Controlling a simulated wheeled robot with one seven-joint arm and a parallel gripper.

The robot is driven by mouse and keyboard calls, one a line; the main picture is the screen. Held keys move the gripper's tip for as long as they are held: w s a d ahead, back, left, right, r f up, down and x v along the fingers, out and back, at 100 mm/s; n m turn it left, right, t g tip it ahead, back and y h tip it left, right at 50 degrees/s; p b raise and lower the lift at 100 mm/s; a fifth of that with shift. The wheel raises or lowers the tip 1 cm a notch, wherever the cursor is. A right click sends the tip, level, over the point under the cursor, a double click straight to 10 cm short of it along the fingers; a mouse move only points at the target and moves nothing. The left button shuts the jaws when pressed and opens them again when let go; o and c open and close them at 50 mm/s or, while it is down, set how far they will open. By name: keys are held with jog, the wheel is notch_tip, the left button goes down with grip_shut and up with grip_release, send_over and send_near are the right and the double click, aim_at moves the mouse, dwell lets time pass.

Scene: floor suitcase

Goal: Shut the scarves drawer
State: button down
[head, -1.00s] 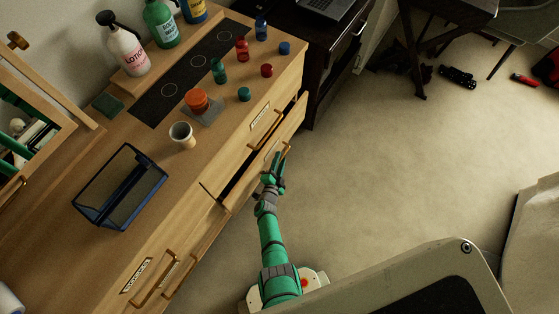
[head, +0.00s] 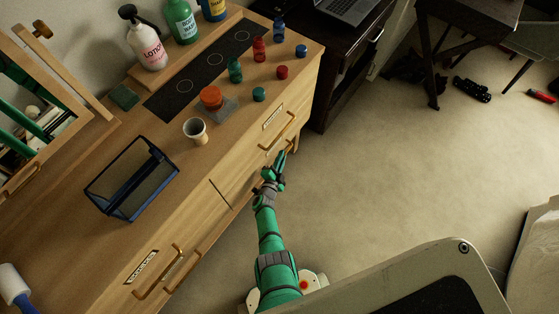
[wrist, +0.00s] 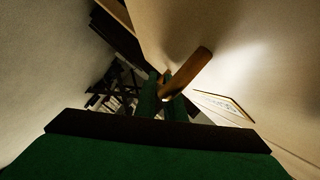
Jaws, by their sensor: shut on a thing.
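The drawer I take as the scarves drawer is the lower right one of the wooden dresser; its label (wrist: 222,106) is unreadable in the wrist view. Its front (wrist: 235,60) shows there as a pale panel. My gripper (head: 281,158) is at the dresser's right front, with its green fingers (wrist: 167,98) shut on the drawer's brass-coloured handle (wrist: 192,68). In the head view no dark opening shows above this drawer, and the upper drawer and dresser top hide most of it. I cannot tell whether it is fully flush.
The dresser top holds a blue mesh basket (head: 132,178), a cup (head: 195,130), an orange-lidded jar (head: 211,97), several small bottles and a lotion bottle (head: 148,45). The upper right drawer (head: 262,138) looks shut. Open floor (head: 390,180) lies to the right.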

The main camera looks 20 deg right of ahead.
jog(key=shift+w+a, duration=0.3)
jog(key=c, duration=1.8)
grip_release()
jog(key=shift+c, duration=0.2)
jog(key=shift+d+r, duration=0.1)
jog(key=v, duration=1.1)
jog(key=shift+s+d, duration=0.1)
